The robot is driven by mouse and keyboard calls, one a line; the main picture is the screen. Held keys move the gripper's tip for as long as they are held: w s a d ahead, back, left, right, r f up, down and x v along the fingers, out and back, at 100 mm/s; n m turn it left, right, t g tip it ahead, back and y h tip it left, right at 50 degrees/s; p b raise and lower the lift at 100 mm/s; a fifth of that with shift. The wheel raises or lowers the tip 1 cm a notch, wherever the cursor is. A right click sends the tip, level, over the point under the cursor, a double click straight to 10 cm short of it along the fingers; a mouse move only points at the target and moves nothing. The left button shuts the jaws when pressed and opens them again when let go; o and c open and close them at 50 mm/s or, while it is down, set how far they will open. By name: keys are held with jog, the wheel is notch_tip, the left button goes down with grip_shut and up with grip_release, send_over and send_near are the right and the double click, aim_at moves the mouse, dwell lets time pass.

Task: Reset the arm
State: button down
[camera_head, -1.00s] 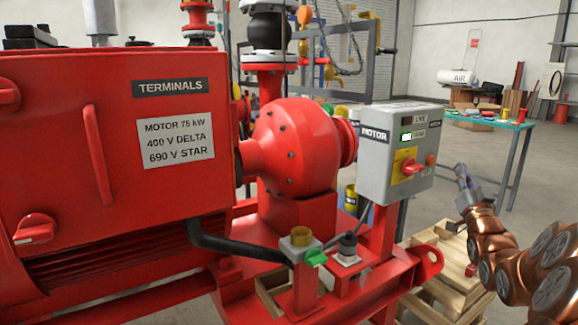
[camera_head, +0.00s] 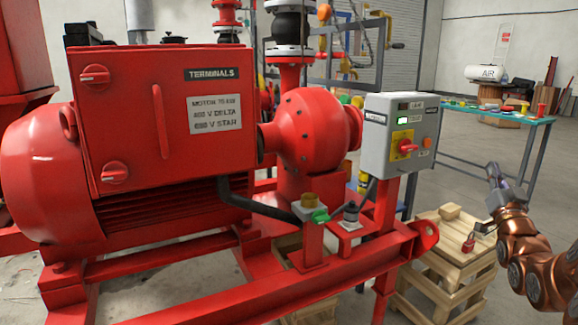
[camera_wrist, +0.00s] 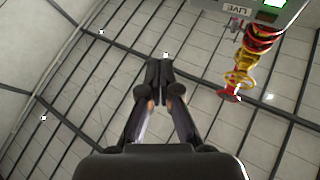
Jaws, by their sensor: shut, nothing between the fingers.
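My copper-coloured arm (camera_head: 522,245) is at the right edge of the head view. My gripper (camera_head: 491,170) points up and to the left, in free air to the right of the grey motor control box (camera_head: 400,135). In the wrist view my gripper (camera_wrist: 160,72) has its fingers together, with nothing held. It points towards the ceiling. The underside of a grey box (camera_wrist: 232,12) marked LIVE, with a lit green lamp, shows at the top right of the wrist view.
A red motor with a terminals box (camera_head: 160,120) and red pump (camera_head: 310,130) fill the left and middle. A teal table (camera_head: 500,117) stands behind. Floor between is clear.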

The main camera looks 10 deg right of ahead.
jog(key=w+a+r+n+g+y+p, duration=0.1)
jog(key=w+a+g+y+p, duration=0.1)
jog(key=w+a+g+p, duration=0.3)
jog(key=w+a+y+p, duration=0.1)
jog(key=a+p, duration=0.2)
jog(key=a, duration=0.3)
jog(key=s+a+n+g+y+p, duration=0.2)
jog(key=s+a+g+p, duration=0.4)
jog(key=a+p, duration=0.5)
jog(key=s+a+r+n+g+y+p, duration=0.1)
jog(key=s+a+r+g+p, duration=0.1)
jog(key=s+a+g+p, duration=0.2)
jog(key=s+a+r+n+g+y+p, duration=0.1)
jog(key=s+a+g+p, duration=0.3)
jog(key=s+a, duration=0.6)
jog(key=s+a+r+n+g+y+p, duration=0.1)
jog(key=s+a+g+p, duration=0.3)
jog(key=s, duration=1.8)
jog(key=a+r, duration=0.1)
jog(key=a, duration=0.3)
jog(key=shift+s+r+n+g, duration=0.15)
jog(key=shift+r+n+g, duration=0.25)
jog(key=c, duration=1.9)
grip_release()
